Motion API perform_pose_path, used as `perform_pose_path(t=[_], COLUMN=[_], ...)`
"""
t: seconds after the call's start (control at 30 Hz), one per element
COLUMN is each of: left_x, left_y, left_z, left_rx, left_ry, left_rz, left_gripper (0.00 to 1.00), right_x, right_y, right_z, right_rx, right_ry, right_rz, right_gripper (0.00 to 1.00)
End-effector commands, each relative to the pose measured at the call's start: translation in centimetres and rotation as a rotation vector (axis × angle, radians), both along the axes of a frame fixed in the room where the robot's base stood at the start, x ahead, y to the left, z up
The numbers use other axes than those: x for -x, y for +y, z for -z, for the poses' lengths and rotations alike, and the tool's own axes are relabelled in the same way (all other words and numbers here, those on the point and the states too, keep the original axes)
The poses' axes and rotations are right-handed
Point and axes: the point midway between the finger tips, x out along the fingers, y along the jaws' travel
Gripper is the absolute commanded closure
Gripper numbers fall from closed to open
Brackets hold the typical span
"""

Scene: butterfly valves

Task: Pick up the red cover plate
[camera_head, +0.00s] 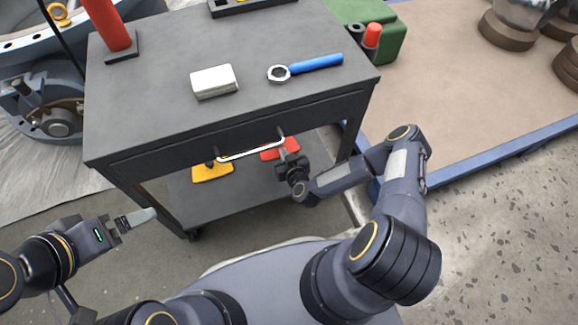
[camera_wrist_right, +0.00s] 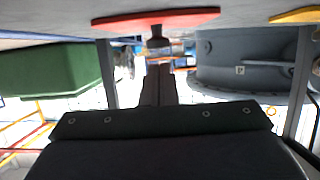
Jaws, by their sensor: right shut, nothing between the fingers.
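The red cover plate (camera_head: 271,154) lies on the lower shelf of the grey cart, partly hidden by the drawer handle and my right gripper. The right wrist view is upside down; there the red plate (camera_wrist_right: 185,18) lies flat on the shelf with its dark knob (camera_wrist_right: 158,40) standing from it. My right gripper (camera_head: 288,158) is at the plate's near right side. Its fingers (camera_wrist_right: 159,70) are shut and empty, pointing at the knob; I cannot tell whether they touch it. My left gripper (camera_head: 147,216) is left of the cart, away from the plate; its finger gap is unclear.
A yellow plate (camera_head: 212,172) lies left on the same shelf (camera_head: 235,195). The cart's drawer handle (camera_head: 250,150) and top (camera_head: 150,85) are above. The top holds a white block (camera_head: 214,82), a blue-handled wrench (camera_head: 315,64) and a red cylinder (camera_head: 108,25).

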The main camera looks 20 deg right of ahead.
Motion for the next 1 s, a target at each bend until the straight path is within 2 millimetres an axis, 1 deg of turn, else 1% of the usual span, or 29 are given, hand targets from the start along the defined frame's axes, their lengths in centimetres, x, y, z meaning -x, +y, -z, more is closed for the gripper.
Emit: perform_pose_path(t=[0.03,0.1,0.23,0.3,0.33,0.83,0.93,1.0], left_x=[0.0,0.0,0.0,0.0,0.0,0.0,0.0,0.0], left_y=[0.0,0.0,0.0,0.0,0.0,0.0,0.0,0.0], left_z=[0.8,1.2,1.9,2.7,2.9,2.9,2.5,2.1], left_rx=[0.000,0.000,0.000,0.000,0.000,0.000,0.000,0.000], left_ry=[0.000,0.000,0.000,0.000,0.000,0.000,0.000,0.000], left_rz=[0.000,0.000,0.000,0.000,0.000,0.000,0.000,0.000], left_gripper=[0.02,0.02,0.02,0.02,0.02,0.02,0.02,0.02], right_x=[-1.2,-2.5,-4.5,-4.3,-4.3,-3.9,-3.1,-2.2], right_y=[0.0,0.0,0.1,0.1,0.1,0.2,0.1,0.1], right_z=[0.3,0.3,0.2,1.2,1.3,2.0,2.0,2.0], right_rx=[0.001,0.001,0.000,-0.002,-0.001,0.000,0.001,-0.001], right_ry=[-0.004,-0.003,-0.001,0.003,0.002,0.012,0.015,0.017], right_rz=[0.002,0.002,0.001,0.002,0.002,-0.002,-0.002,-0.002], right_gripper=[1.00,1.00,1.00,1.00,1.00,1.00,1.00,1.00])
